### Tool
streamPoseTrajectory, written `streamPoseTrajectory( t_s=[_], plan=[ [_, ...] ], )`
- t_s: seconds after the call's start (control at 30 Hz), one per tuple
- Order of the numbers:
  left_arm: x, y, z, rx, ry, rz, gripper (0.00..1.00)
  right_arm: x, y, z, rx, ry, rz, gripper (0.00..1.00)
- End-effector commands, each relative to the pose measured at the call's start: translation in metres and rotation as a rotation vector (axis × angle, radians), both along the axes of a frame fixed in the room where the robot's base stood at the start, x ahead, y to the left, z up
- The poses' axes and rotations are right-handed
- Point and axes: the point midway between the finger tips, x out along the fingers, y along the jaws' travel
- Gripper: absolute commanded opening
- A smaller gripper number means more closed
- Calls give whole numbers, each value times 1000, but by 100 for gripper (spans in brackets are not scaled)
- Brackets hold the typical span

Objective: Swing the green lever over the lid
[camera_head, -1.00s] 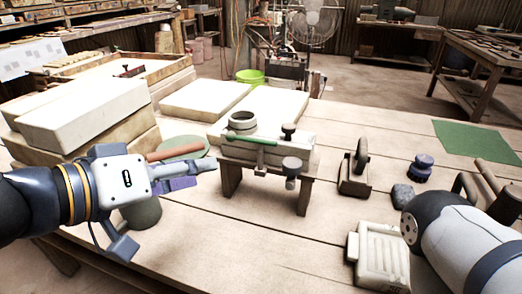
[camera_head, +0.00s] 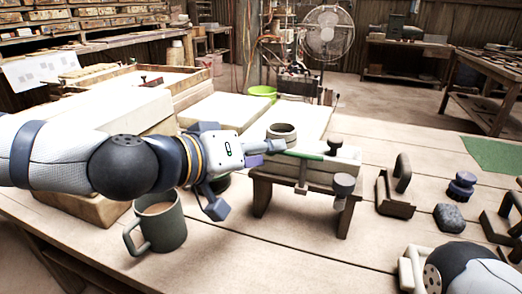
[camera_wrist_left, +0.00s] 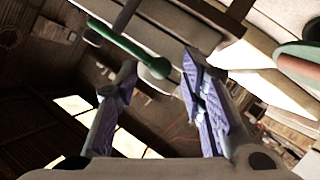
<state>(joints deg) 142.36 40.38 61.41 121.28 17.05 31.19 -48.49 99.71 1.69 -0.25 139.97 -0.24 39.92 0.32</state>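The green lever (camera_head: 300,154) lies along the front of the light grey press block (camera_head: 318,170), which stands on a wooden stand. A round grey collar (camera_head: 283,131) sits on top at the left, and a dark knob (camera_head: 335,143) at the right. I cannot clearly tell the lid apart. My left gripper (camera_head: 268,152) is at the lever's left end, beside the collar. In the left wrist view its fingers (camera_wrist_left: 160,78) are apart, with the rounded end of the green lever (camera_wrist_left: 140,57) near the gap between their tips. Contact cannot be told. My right gripper is out of view.
A grey-green mug (camera_head: 160,228) with brown contents stands below my left wrist. Pale slabs (camera_head: 205,106) lie behind. A dark block with a handle (camera_head: 396,190), a purple knob-shaped piece (camera_head: 461,186) and a grey stone (camera_head: 449,218) are right of the press.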

Motion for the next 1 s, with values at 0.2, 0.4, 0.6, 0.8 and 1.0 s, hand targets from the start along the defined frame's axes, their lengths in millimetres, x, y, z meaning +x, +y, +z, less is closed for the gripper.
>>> streamPoseTrajectory(
  t_s=[0.2,0.4,0.6,0.8,1.0],
  plan=[
    [0,0,0,0,0,0,0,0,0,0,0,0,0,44],
    [0,0,0,0,0,0,0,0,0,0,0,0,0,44],
    [0,0,0,-1,1,0,0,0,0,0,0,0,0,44],
    [0,-1,0,0,1,1,0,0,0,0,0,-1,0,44],
    [0,-2,0,1,0,1,0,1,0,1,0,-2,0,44]
  ],
)
